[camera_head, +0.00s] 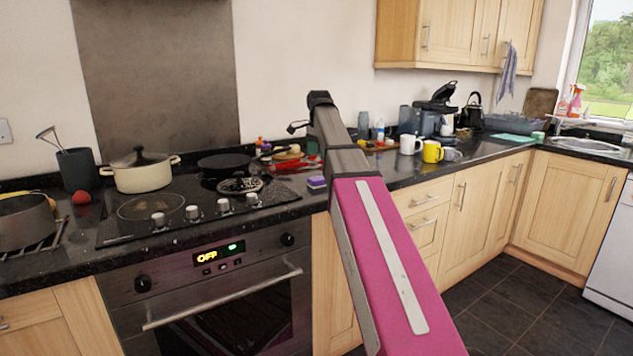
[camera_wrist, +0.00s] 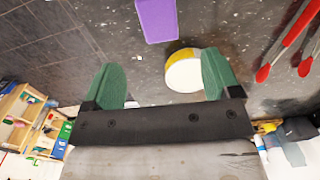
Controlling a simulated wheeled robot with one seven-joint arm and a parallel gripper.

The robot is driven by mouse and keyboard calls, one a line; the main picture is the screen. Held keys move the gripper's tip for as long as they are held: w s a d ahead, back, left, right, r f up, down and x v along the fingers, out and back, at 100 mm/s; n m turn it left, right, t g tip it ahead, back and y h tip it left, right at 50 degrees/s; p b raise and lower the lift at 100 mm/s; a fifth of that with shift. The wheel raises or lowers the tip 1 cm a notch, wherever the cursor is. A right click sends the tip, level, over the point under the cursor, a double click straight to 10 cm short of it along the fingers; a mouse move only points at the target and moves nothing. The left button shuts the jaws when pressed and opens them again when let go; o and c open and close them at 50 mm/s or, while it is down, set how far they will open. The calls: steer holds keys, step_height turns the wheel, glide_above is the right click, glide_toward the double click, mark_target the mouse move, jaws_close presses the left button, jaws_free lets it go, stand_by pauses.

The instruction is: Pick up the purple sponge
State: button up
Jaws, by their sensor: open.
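The purple sponge (camera_head: 317,181) lies on the dark counter near its front edge, just left of my arm in the head view. In the wrist view the purple sponge (camera_wrist: 157,18) is at the top edge, partly cut off, beyond my fingertips. My gripper (camera_wrist: 162,66) has its two green fingers spread apart with no grasp on anything. The sponge lies ahead of the gap and is not between the fingers. In the head view my arm hides the gripper fingers.
A round white and yellow thing (camera_wrist: 184,72) shows beside the right finger, partly hidden by it. Red-tipped tongs (camera_wrist: 290,42) lie to the sponge's right. The hob (camera_head: 165,208) is left of the sponge. A white mug (camera_head: 410,144) and a yellow mug (camera_head: 432,151) stand right of my arm.

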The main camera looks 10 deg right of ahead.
mark_target(318, 178)
steer(key=f, duration=1)
steer(key=shift+s+a, duration=0.15)
steer(key=shift+a, duration=0.1)
steer(key=c, duration=1.1)
steer(key=shift+r, duration=0.2)
steer(key=shift+r, duration=0.25)
step_height(318, 178, up, 4)
steer(key=shift+f, duration=0.15)
steer(key=s+a+r, duration=0.2)
steer(key=s, duration=0.1)
steer(key=s+a+r, duration=0.2)
steer(key=s+a, duration=0.1)
steer(key=s+a+r, duration=0.2)
steer(key=s, duration=0.1)
steer(key=shift+a+r, duration=0.25)
steer(key=shift+o, duration=0.8)
